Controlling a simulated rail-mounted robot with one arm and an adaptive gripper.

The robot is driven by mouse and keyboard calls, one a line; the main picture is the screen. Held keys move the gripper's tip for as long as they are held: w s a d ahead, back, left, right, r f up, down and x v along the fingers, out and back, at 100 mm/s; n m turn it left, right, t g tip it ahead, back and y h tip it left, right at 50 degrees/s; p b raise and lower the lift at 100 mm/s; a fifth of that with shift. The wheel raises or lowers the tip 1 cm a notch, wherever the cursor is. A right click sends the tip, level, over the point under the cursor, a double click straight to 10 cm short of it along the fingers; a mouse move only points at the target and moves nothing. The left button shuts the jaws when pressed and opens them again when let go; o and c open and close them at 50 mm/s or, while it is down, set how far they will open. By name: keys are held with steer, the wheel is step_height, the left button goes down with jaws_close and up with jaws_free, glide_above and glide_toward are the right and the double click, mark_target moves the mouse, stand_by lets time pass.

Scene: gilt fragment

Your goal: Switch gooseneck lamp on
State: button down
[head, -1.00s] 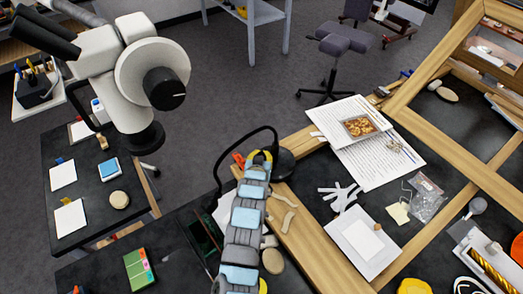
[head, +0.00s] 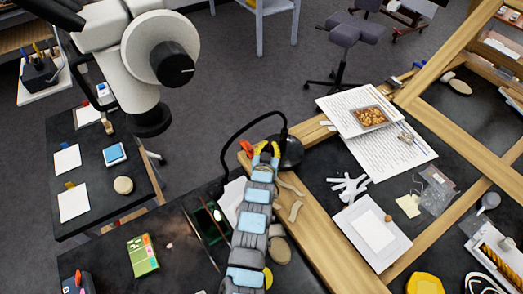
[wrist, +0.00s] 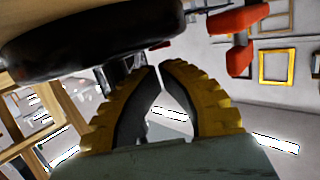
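The black gooseneck lamp (head: 289,153) has its round head over the wooden frame's left rail in the head view. Its thin neck arches up from the dark table on the left. My gripper (head: 266,147), with yellow-backed fingers, is at the left side of the lamp head. In the wrist view the dark lamp head (wrist: 85,38) fills the upper left, just above my fingers. A small reddish bit shows at its right end, possibly a switch. My fingertips (wrist: 161,68) nearly meet, with a thin gap and nothing between them. Contact with the lamp cannot be told.
A red-orange tool end (head: 246,149) is close left of my gripper; a red object (wrist: 238,45) shows in the wrist view. Tan pieces (head: 296,210) lie on the wooden frame (head: 320,235). A white microscope (head: 125,45) stands at left. Papers (head: 385,145) lie right of the lamp.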

step_height(320, 180, down, 2)
steer(key=shift+s+a, duration=0.1)
steer(key=shift+s, duration=0.05)
steer(key=r+p, duration=0.1)
steer(key=r, duration=0.1)
steer(key=r+p, duration=0.1)
steer(key=r, duration=0.2)
steer(key=shift+s+r+p, duration=0.3)
steer(key=shift+r+p, duration=0.05)
steer(key=shift+p, duration=0.05)
steer(key=f+v, duration=0.1)
steer(key=v, duration=0.8)
steer(key=shift+s, duration=0.35)
steer(key=shift+r, duration=0.2)
